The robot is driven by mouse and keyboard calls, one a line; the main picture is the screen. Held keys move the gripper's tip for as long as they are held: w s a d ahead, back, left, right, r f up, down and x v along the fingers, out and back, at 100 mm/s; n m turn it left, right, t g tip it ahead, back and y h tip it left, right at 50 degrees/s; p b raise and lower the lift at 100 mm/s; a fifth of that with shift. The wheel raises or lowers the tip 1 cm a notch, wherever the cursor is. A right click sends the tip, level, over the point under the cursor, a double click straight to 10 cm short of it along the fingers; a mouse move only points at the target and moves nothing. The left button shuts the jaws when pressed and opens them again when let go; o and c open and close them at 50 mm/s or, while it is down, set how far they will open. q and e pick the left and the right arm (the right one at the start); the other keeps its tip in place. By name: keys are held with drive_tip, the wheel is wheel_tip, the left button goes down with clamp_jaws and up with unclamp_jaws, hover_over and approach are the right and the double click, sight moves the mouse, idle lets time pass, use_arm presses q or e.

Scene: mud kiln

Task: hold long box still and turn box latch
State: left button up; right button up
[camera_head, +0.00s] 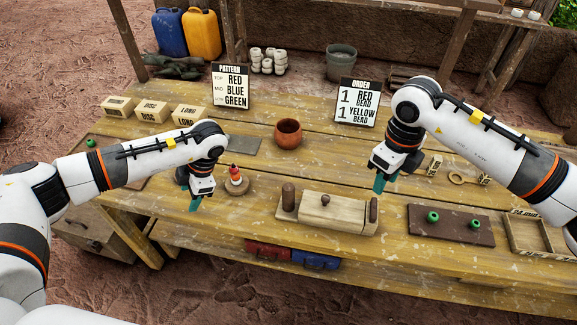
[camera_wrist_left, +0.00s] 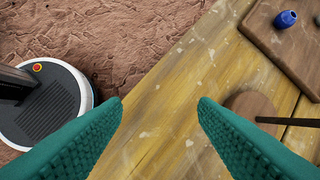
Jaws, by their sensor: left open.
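A long wooden box (camera_head: 332,214) lies on the table front, centre. A dark upright cylinder (camera_head: 288,197) stands at its left end. A small dark upright piece, seemingly the latch (camera_head: 373,209), is at its right end. My left gripper (camera_head: 195,201) hangs left of the box, apart from it. Its teal fingers are spread with nothing between them in the left wrist view (camera_wrist_left: 160,110). My right gripper (camera_head: 381,184) hangs above and just behind the box's right end, fingers down. The gap between its fingers is hidden.
A peg with red and white beads (camera_head: 236,181) stands between my left gripper and the box. A clay pot (camera_head: 288,133) is behind the box. A dark board with green beads (camera_head: 451,225) and an open tray (camera_head: 530,236) lie right. The table's front edge is close.

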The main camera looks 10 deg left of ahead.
sight(288, 199)
use_arm(q)
drive_tip(key=w+d+r+m, duration=0.1)
drive_tip(key=d, duration=0.2)
drive_tip(key=w+d+r+m+h, duration=0.1)
drive_tip(key=d, duration=0.2)
drive_tip(key=w+d+r+m+t+h, duration=0.1)
drive_tip(key=d, duration=0.3)
drive_tip(key=shift+w+r, duration=0.2)
drive_tip(key=shift+r, duration=0.05)
drive_tip(key=d+r+m+h, duration=0.1)
drive_tip(key=d+r, duration=0.1)
drive_tip(key=d, duration=0.2)
drive_tip(key=d+r+m, duration=0.2)
drive_tip(key=d, duration=0.3)
drive_tip(key=w+d+r+m+h, duration=0.1)
drive_tip(key=d+r+m, duration=0.1)
drive_tip(key=d, duration=0.3)
drive_tip(key=shift+w+r+t+h, duration=0.1)
drive_tip(key=shift+r+t+h, duration=0.2)
drive_tip(key=shift+t, duration=0.1)
wheel_tip(288, 199, down, 12)
drive_tip(key=shift+r, duration=0.1)
drive_tip(key=shift+c, duration=0.3)
drive_tip(key=c, duration=1.1)
